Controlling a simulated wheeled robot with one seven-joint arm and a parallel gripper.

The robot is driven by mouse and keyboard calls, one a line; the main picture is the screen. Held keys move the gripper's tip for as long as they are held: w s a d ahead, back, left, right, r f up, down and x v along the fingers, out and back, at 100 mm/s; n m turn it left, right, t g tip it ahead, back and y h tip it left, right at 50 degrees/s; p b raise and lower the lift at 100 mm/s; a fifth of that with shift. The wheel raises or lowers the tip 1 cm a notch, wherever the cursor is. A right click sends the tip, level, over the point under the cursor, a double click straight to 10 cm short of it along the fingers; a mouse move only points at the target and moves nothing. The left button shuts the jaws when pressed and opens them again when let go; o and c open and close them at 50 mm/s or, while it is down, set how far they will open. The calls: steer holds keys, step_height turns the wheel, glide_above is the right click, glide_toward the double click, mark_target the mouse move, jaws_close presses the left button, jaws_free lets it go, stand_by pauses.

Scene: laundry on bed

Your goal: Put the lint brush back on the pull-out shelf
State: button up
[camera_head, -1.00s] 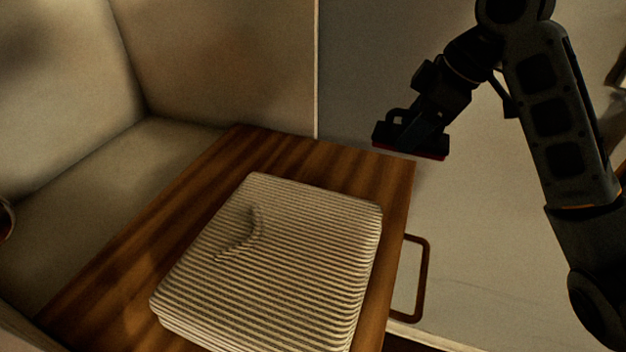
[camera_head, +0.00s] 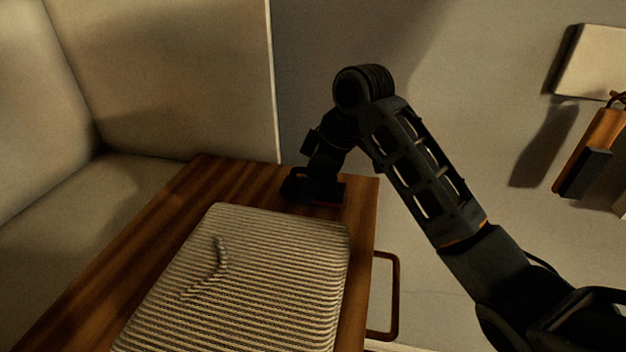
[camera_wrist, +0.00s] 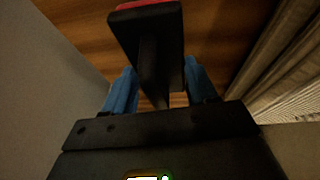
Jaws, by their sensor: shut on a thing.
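The lint brush is black with a red strip; in the wrist view its head (camera_wrist: 146,30) is at the top and its handle runs down between the blue fingers. My gripper (camera_wrist: 158,82) is shut on the handle. In the head view my gripper (camera_head: 325,163) is over the far right part of the wooden pull-out shelf (camera_head: 150,232), with the dark lint brush (camera_head: 318,190) below it. The brush is behind the folded striped cloth; whether it touches the wood cannot be told.
The folded striped cloth (camera_head: 250,285) covers much of the shelf. Bare wood shows behind it and along its left side. A handle loop (camera_head: 396,295) sticks out at the shelf's right side. Brown and black items (camera_head: 592,155) hang at the far right.

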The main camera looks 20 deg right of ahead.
steer(key=shift+f, duration=0.35)
steer(key=shift+f, duration=0.2)
steer(key=o, duration=1.4)
steer(key=shift+r, duration=0.1)
steer(key=v, duration=1.2)
steer(key=shift+r, duration=0.1)
